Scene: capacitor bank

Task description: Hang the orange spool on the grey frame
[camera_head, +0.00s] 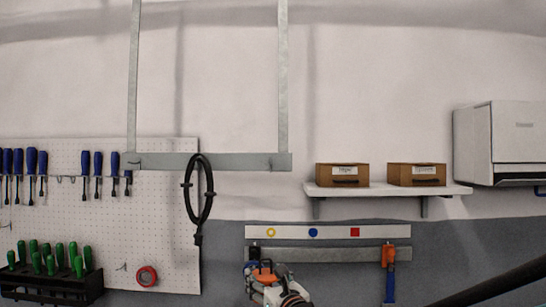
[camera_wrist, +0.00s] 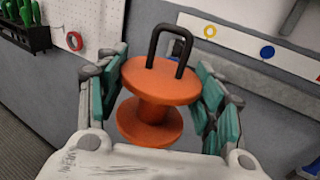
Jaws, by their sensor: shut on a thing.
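An orange spool (camera_wrist: 155,95) with a black loop handle sits upright between the teal-padded fingers of my gripper (camera_wrist: 160,100) in the wrist view. The fingers are shut on it from both sides. In the head view the spool (camera_head: 263,272) shows small and partly covered by my gripper (camera_head: 268,284), at the bottom centre. The grey frame (camera_head: 230,161) hangs on the wall at upper left centre, with two uprights and a crossbar. A black cable coil (camera_head: 206,190) hangs on its crossbar. My gripper is below and right of the crossbar in the picture.
A grey rail (camera_head: 320,254) runs behind my gripper, with an orange and blue tool (camera_head: 388,262) at its right. Above it is a white strip (camera_head: 335,232) with coloured marks. A shelf (camera_head: 450,190) bears two brown boxes. A pegboard (camera_head: 150,210) holds screwdrivers and red tape (camera_head: 147,276).

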